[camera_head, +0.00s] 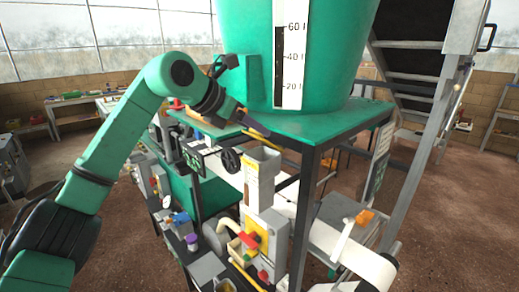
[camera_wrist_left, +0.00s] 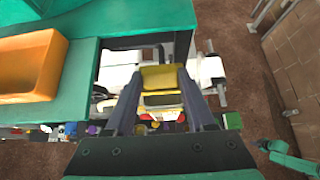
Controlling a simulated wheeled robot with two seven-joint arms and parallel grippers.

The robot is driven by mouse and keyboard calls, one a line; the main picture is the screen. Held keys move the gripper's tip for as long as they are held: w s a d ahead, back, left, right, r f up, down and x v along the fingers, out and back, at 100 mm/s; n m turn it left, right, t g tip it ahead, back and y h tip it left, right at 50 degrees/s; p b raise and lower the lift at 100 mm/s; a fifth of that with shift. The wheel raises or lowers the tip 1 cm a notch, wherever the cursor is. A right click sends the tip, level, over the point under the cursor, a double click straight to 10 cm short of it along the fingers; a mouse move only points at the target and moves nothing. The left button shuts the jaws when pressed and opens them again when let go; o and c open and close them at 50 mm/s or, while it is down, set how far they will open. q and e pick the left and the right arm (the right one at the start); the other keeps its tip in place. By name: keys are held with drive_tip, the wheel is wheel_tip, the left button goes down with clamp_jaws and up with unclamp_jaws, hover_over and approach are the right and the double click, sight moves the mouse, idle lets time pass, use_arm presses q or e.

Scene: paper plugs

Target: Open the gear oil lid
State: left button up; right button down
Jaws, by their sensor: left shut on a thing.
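My right gripper is not in view.
A green tank (camera_head: 345,50) with a level scale stands on a green-topped stand (camera_head: 330,122) behind the gripper. A dark handwheel (camera_head: 230,160) is close by on the left. An orange bin (camera_wrist_left: 30,65) shows in the wrist view. Brown floor (camera_head: 440,220) is open at right.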

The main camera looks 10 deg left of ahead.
use_arm(q)
drive_tip(key=shift+w+d+r+g+y, duration=0.45)
drive_tip(key=shift+r+g+y, duration=0.15)
drive_tip(key=shift+g, duration=0.1)
drive_tip(key=shift+w+d+r+g+y, duration=0.4)
drive_tip(key=shift+w+d+g+y, duration=0.1)
drive_tip(key=shift+g, duration=0.1)
drive_tip(key=shift+w+f, duration=0.1)
